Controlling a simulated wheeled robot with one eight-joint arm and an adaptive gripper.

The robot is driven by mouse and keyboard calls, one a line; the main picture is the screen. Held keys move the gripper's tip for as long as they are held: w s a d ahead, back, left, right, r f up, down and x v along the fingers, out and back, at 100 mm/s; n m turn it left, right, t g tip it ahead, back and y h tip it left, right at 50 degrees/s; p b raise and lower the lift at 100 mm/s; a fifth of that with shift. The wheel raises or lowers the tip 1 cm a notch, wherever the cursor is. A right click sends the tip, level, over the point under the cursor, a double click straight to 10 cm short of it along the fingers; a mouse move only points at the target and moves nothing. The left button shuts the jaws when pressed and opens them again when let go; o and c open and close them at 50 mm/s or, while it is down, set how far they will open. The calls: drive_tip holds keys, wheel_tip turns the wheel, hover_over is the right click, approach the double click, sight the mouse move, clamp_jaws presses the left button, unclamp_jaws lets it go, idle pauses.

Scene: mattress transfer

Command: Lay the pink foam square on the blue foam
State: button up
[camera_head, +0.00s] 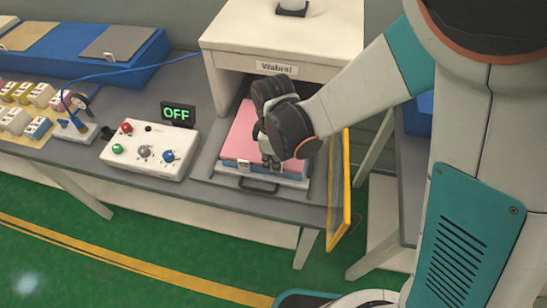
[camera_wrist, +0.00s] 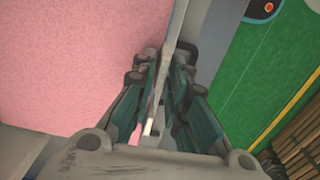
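The pink foam square (camera_head: 240,138) lies on the blue foam (camera_head: 294,177) in the open front of the white box, and the blue shows as a band along its front edge. I cannot tell whether their edges line up fully. A small white tab (camera_head: 244,166) shows at the front. My gripper (camera_head: 269,163) points down at the front edge, right of this tab, and hides part of the pink top. In the wrist view the pink foam (camera_wrist: 70,60) fills the left. My fingers (camera_wrist: 158,75) are close together, with a thin white strip between them; a grip is unclear.
The white box labelled Wabrel (camera_head: 277,68) overhangs the foam at the back. A yellow-edged panel (camera_head: 340,190) stands close on the right. A control box (camera_head: 150,150) and an OFF display (camera_head: 177,114) are left.

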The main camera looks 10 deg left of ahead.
drive_tip(key=shift+r, duration=0.15)
wheel_tip(320, 180, up, 12)
drive_tip(key=p, duration=0.8)
drive_tip(key=shift+s, duration=0.1)
